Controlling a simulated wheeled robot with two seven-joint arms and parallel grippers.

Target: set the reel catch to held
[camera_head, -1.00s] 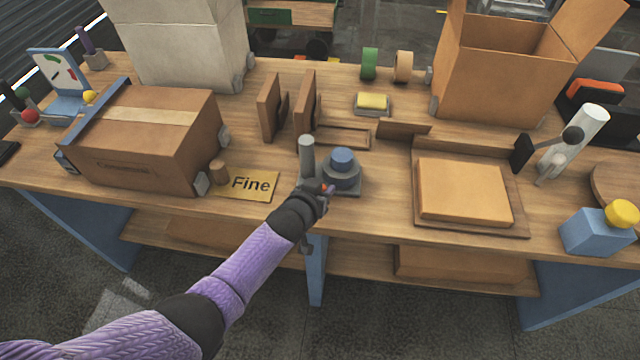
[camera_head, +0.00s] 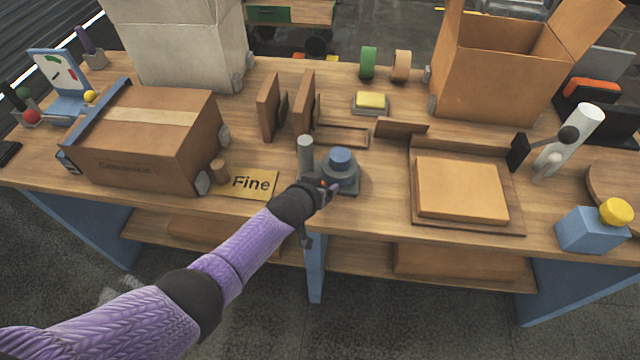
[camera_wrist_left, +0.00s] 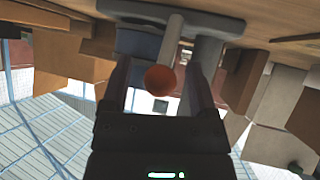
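The likely reel catch (camera_head: 340,168) is a grey base with a blue round top and a grey upright post (camera_head: 305,155) beside it, at the table's front middle. In the left wrist view, a grey lever (camera_wrist_left: 171,40) ends in an orange-red ball knob (camera_wrist_left: 160,79). My left gripper (camera_head: 332,187) is at the front of this device. In the left wrist view its open fingers (camera_wrist_left: 158,88) stand on either side of the knob, with gaps showing on both sides. The catch's setting cannot be read. My right gripper is not in view.
A "Fine" plate (camera_head: 251,184) and a taped carton (camera_head: 150,140) lie to the left. Upright brown boards (camera_head: 268,107) stand behind. A tray with a flat box (camera_head: 460,188) is to the right. A blue block with a yellow knob (camera_head: 590,230) is at the far right.

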